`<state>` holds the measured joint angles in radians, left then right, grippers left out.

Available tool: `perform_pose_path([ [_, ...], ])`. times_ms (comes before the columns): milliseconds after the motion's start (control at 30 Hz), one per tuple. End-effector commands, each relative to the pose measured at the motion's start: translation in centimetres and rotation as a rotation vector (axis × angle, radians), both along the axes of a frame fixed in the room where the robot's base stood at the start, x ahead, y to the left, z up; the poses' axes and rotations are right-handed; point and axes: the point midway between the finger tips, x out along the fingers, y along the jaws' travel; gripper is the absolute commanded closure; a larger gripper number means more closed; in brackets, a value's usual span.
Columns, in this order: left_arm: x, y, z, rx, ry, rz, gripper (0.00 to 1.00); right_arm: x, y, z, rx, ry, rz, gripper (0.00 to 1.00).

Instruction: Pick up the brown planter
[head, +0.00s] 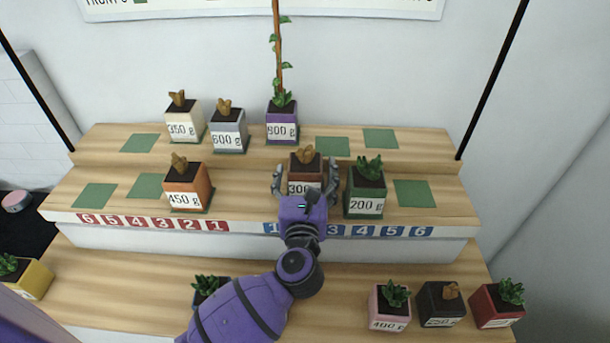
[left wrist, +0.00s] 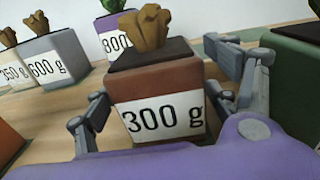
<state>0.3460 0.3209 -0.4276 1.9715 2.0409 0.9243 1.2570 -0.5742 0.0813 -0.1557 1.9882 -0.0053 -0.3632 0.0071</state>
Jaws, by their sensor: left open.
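The brown planter (head: 306,171) stands upright on the middle wooden step, with a "300 g" label and a tan plant in dark soil. In the left wrist view the brown planter (left wrist: 158,88) fills the middle. My left gripper (head: 306,180) is open, with one finger on each side of the planter. In the left wrist view its fingers (left wrist: 160,110) flank the planter, and a gap shows at the left finger. I cannot tell whether the right finger touches. My purple wrist hides the planter's lower part in the head view. My right gripper is not in view.
A green 200 g planter (head: 366,190) stands close on the right. An orange 450 g planter (head: 188,188) is further left. White (head: 184,121), grey (head: 229,131) and purple (head: 282,125) planters stand on the step behind. Several planters stand on the lower step, including a pink one (head: 389,308).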

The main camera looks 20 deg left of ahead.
Motion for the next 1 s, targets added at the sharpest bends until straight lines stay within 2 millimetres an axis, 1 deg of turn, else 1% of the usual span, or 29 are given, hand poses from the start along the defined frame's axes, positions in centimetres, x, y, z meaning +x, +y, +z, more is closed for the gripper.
perform_pose_path([
  [100,0.0,0.0,-0.1,0.0,0.001,0.0,0.2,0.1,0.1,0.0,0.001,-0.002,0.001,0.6],
  [133,0.0,0.0,-0.1,0.0,0.001,0.0,0.22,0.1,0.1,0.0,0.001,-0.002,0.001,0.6],
  [500,-0.1,0.0,-0.1,0.0,0.001,0.0,0.71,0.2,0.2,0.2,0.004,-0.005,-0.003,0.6],
  [567,-0.1,0.0,-0.1,0.0,0.001,0.0,0.78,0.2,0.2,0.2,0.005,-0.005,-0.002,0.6],
  [867,0.0,0.0,0.3,-0.001,-0.001,0.0,0.78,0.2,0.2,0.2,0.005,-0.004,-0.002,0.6],
  [1000,0.0,0.0,1.3,-0.003,-0.003,0.0,0.78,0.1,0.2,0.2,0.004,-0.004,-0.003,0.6],
])
